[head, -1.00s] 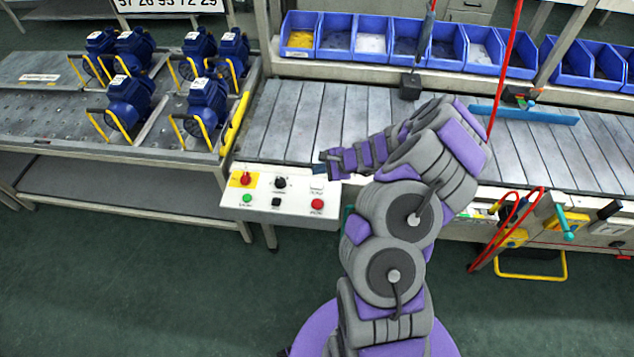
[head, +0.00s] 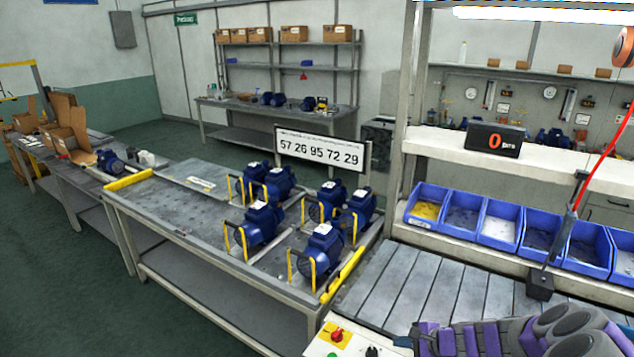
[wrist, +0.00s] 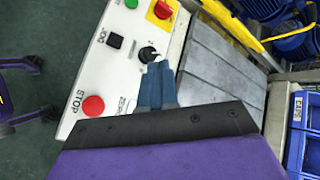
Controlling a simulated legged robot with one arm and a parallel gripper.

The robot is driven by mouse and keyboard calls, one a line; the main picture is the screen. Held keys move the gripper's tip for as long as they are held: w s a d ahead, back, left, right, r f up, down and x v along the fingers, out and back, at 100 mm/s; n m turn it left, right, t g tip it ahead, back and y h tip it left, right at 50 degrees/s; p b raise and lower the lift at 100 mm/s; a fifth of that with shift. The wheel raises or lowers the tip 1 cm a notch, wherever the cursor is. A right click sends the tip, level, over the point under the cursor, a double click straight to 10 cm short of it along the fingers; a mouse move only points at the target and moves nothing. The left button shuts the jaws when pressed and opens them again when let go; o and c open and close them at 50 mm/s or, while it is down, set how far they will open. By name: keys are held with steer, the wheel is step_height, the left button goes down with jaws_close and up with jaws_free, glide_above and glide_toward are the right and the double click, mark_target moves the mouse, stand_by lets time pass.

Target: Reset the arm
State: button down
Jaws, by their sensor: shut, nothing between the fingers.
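My gripper shows in the wrist view (wrist: 157,85) with its blue-grey fingers shut together and nothing between them. The fingertips are close to the black rotary knob (wrist: 148,54) on the white control panel (wrist: 88,70); I cannot tell whether they touch it. In the head view my purple and grey arm (head: 520,335) reaches in at the bottom right, over the conveyor's near edge. The panel (head: 318,349) is partly cut off by the bottom edge there, with a red switch on yellow (head: 337,335).
The wrist view also shows a red stop button (wrist: 93,106), a green button (wrist: 131,3) and a black button (wrist: 114,41). Blue pumps (head: 262,222) stand on the metal table (head: 190,215) to the left. Blue bins (head: 497,222) line the conveyor (head: 430,295).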

steer(key=s+a+r+n+g+y, duration=0.1)
steer(key=s+a+r+n, duration=0.15)
steer(key=a+r, duration=0.3)
steer(key=s+a+r+n+g+y, duration=0.1)
steer(key=a+r+n, duration=0.2)
steer(key=a+r, duration=0.25)
steer(key=s+a+r+n+g+h, duration=0.1)
steer(key=s+a+r+n+g, duration=0.4)
steer(key=s+a, duration=0.4)
steer(key=s+d+r+n+h, duration=0.1)
steer(key=s+d+n+h, duration=0.1)
steer(key=s, duration=0.7)
steer(key=s+d+r+n+g+h, duration=0.1)
steer(key=s+d+r+n+h, duration=0.1)
steer(key=s, duration=0.7)
steer(key=s+d+r+n+h, duration=0.2)
steer(key=s+d+h, duration=0.2)
steer(key=s, duration=0.5)
steer(key=shift+d+r+g, duration=0.25)
steer(key=shift+g, duration=0.05)
steer(key=shift+n, duration=0.25)
